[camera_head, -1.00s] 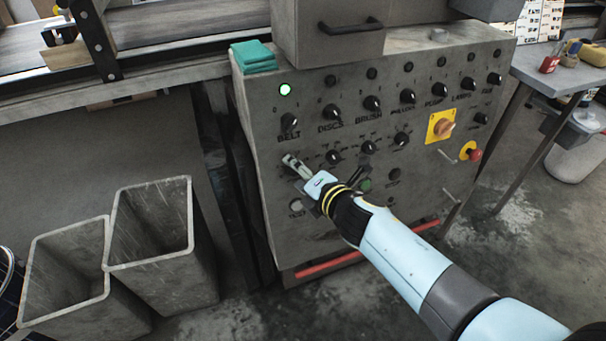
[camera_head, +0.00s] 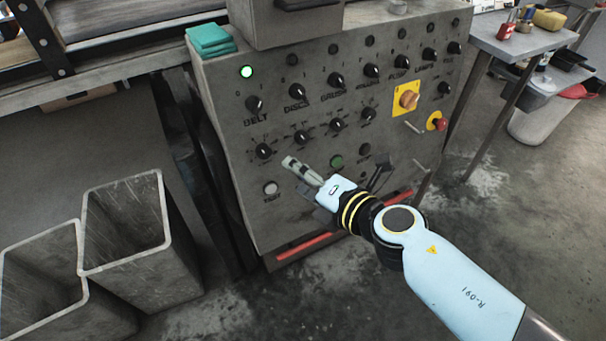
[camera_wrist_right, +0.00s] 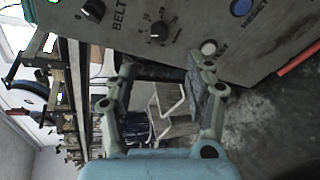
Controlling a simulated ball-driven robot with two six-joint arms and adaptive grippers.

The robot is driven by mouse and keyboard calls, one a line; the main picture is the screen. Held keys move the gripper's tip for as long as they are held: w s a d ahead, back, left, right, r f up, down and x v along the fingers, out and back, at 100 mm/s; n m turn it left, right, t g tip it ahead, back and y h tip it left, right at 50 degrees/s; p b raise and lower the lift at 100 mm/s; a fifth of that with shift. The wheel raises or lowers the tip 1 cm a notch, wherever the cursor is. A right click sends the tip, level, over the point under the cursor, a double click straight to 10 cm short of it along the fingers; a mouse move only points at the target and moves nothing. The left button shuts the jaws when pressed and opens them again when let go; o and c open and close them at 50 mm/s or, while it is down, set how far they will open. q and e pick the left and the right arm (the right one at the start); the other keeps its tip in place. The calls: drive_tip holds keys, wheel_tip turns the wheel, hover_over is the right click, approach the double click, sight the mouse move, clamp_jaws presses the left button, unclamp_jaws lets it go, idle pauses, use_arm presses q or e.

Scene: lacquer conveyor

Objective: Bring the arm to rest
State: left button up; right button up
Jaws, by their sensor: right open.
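My right gripper (camera_head: 302,172) is in front of the lower left part of the grey control panel (camera_head: 225,150), below the row of smaller knobs. In the right wrist view my right gripper (camera_wrist_right: 165,80) is open, with nothing between its fingers. The panel (camera_wrist_right: 200,50) fills the top right of that view. The belt knob (camera_head: 254,104) is up and left of the gripper, under a lit green lamp (camera_head: 246,72). My left gripper does not show.
An orange switch on a yellow plate (camera_head: 407,99) and a red emergency button (camera_head: 437,122) are on the panel's right. Two grey bins (camera_head: 160,255) stand at the left. A side table (camera_head: 520,42) is at the back right. A green cloth (camera_head: 210,39) lies on top.

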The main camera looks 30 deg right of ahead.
idle(0.3)
drive_tip(key=s+d+f+m+g+h, duration=0.1)
drive_tip(key=s+d+f+m+g, duration=0.3)
drive_tip(key=s+f, duration=0.55)
drive_tip(key=s+d+f+m+g+h, duration=0.1)
drive_tip(key=s+d+f+m+h, duration=0.15)
drive_tip(key=s+f+m, duration=0.7)
drive_tip(key=s+d+f+m+g, duration=0.2)
drive_tip(key=s+f+m+g, duration=0.2)
drive_tip(key=s+f, duration=0.3)
drive_tip(key=s+d+f+m+g, duration=0.3)
drive_tip(key=s+f+m, duration=0.4)
drive_tip(key=s, duration=1)
drive_tip(key=shift+d+f+g, duration=0.25)
drive_tip(key=shift+d+g, duration=0.05)
drive_tip(key=shift+g, duration=0.5)
